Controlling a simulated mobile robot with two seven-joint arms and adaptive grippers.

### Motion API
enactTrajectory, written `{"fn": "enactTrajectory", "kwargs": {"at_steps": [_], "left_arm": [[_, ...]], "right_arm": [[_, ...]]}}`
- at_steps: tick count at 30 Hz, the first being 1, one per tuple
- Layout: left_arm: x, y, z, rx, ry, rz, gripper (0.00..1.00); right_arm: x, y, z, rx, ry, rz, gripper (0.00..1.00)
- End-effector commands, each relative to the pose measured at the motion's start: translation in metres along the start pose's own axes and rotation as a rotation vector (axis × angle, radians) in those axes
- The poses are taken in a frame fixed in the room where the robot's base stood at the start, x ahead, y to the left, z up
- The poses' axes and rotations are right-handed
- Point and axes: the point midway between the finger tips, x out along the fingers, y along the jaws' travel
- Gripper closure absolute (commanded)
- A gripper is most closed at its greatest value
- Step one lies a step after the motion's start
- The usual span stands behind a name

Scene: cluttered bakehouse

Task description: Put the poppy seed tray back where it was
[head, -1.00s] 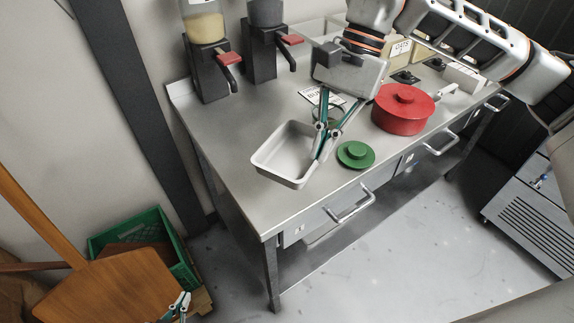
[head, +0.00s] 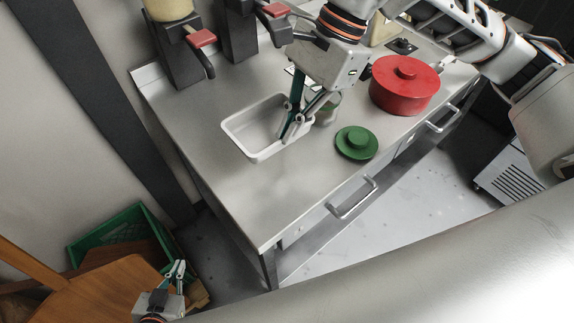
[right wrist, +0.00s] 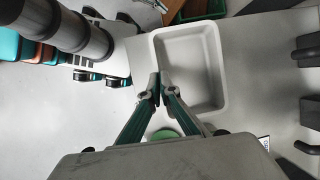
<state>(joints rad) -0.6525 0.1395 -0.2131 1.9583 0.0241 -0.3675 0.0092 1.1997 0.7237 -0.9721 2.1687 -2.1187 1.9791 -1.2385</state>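The tray (head: 233,136) is a pale grey, empty rectangular pan at the counter's left part. My right gripper (head: 290,136) points down at its right-hand wall. In the right wrist view the tray (right wrist: 221,65) lies beyond my right gripper (right wrist: 159,87), whose fingertips come together on the tray's near-side rim. Whether the tray touches the counter or hangs just above it is hard to tell. My left gripper (head: 176,266) is low at the bottom left, away from the counter, with its fingers apart and empty.
A green lid (head: 357,142) and a red lidded pot (head: 404,86) stand right of the tray. A glass jar (head: 327,112) is close behind my right gripper. Dispensers (head: 180,55) line the back. The counter's front left (head: 250,205) is clear. A green crate (head: 120,230) and wooden chair are lower left.

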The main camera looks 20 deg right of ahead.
Motion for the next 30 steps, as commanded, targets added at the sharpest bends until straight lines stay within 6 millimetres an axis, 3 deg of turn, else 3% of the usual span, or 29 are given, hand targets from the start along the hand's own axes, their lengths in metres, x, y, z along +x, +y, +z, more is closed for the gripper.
{"fn": "enactTrajectory", "kwargs": {"at_steps": [6,10,24,30], "left_arm": [[-0.002,-0.001,-0.003,0.001,0.0,0.0,1.0],[-0.002,-0.002,-0.007,0.002,0.004,-0.001,1.0],[-0.004,-0.003,-0.014,0.002,0.012,-0.003,1.0],[-0.004,-0.003,-0.014,0.002,0.012,-0.003,1.0]], "right_arm": [[0.049,0.007,-0.02,0.002,-0.003,0.005,1.0],[0.07,0.008,-0.029,0.001,-0.002,0.003,1.0],[0.114,0.013,-0.048,0.0,-0.001,0.002,1.0],[0.116,0.012,-0.049,-0.001,0.0,0.0,1.0]]}}
